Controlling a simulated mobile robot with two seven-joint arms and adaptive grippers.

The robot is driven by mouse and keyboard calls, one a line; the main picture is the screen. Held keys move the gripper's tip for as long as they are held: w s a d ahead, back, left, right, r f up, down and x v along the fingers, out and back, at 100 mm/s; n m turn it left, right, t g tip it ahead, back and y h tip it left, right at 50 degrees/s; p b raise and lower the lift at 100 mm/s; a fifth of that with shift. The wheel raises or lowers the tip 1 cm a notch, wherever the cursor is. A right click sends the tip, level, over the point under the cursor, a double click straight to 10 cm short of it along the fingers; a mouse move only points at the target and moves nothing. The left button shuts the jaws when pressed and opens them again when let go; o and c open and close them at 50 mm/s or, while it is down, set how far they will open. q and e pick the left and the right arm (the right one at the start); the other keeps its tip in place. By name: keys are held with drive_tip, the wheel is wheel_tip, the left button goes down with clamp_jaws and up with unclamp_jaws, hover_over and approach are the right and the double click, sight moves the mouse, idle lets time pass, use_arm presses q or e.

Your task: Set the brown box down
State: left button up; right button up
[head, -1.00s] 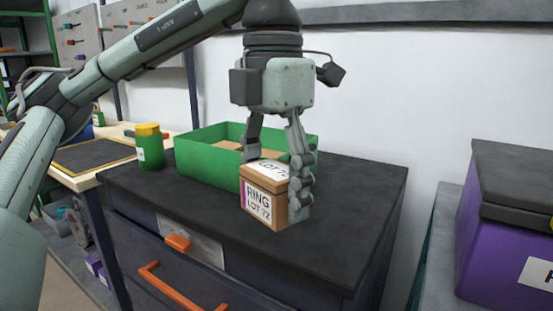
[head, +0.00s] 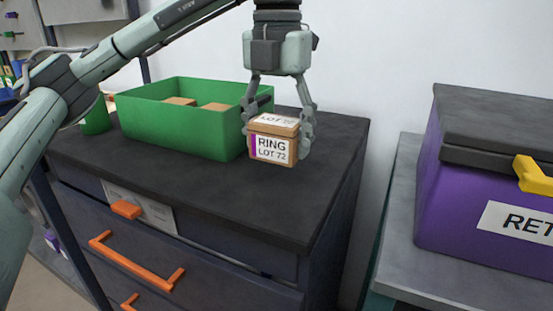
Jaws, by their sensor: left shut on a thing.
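The brown box (head: 287,127) has white labels reading "RING LOT 72" with a purple stripe. It is upright at the right part of the dark cabinet top (head: 200,185), close to the right end of the green bin. My left gripper (head: 278,135) points down from above with one finger on each side of the box, shut on it. The box's underside is at or just above the cabinet top; I cannot tell if it touches. My right gripper is not in view.
A green bin (head: 180,134) with brown boxes inside stands left of the gripper. A green jar (head: 96,118) is partly behind my arm. A purple bin (head: 470,200) with a grey lid and yellow latch is at right. The front and right of the cabinet top are clear.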

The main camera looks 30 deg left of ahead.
sight(277, 158)
use_arm(q)
wheel_tip(277, 158, down, 4)
drive_tip(key=shift+r+b, duration=0.1)
drive_tip(key=shift+b, duration=0.35)
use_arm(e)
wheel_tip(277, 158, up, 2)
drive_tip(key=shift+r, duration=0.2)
use_arm(q)
drive_tip(key=shift+f, duration=0.25)
drive_tip(key=o, duration=1.2)
drive_tip(key=shift+o, duration=0.2)
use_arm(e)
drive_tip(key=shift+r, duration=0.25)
use_arm(q)
drive_tip(key=shift+r, duration=0.15)
